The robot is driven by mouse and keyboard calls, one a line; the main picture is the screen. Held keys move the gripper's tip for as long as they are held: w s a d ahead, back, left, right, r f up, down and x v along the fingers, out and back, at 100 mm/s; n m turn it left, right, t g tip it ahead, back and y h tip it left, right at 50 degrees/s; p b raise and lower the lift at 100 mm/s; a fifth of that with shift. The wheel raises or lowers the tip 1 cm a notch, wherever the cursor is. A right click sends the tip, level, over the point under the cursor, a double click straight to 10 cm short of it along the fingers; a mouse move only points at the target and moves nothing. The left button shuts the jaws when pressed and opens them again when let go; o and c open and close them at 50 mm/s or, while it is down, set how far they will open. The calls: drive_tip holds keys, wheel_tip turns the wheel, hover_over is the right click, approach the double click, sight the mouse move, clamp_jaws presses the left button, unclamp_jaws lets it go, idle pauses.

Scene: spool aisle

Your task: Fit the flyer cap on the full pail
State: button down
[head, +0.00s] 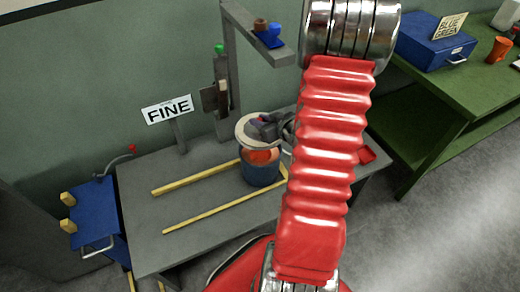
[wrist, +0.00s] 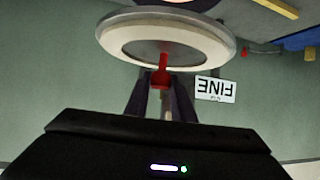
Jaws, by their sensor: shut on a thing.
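The flyer cap (head: 243,134), a pale round disc, is over the pail in the head view. It fills the top of the wrist view (wrist: 205,45), with a red stem (wrist: 161,70) at its middle. My gripper (head: 268,126) is shut on this stem, between its two dark fingers (wrist: 161,85). The dark blue pail (head: 261,175) stands on the grey table with orange contents (head: 262,156) showing below the cap. The cap looks apart from the pail and tilted to it. My red arm hides the right side, and the pail does not show clearly in the wrist view.
Yellow rails (head: 198,178) lie on the grey table (head: 150,225) left of the pail. A FINE sign (head: 167,109) and a grey post (head: 230,80) with an overhead arm stand behind. A blue cart (head: 92,212) is at left, a green bench (head: 450,85) at right.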

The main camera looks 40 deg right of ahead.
drive_tip(key=shift+f, duration=2.9)
drive_tip(key=shift+f, duration=2.1)
drive_tip(key=c, duration=1.5)
unclamp_jaws()
drive_tip(key=v, duration=1.2)
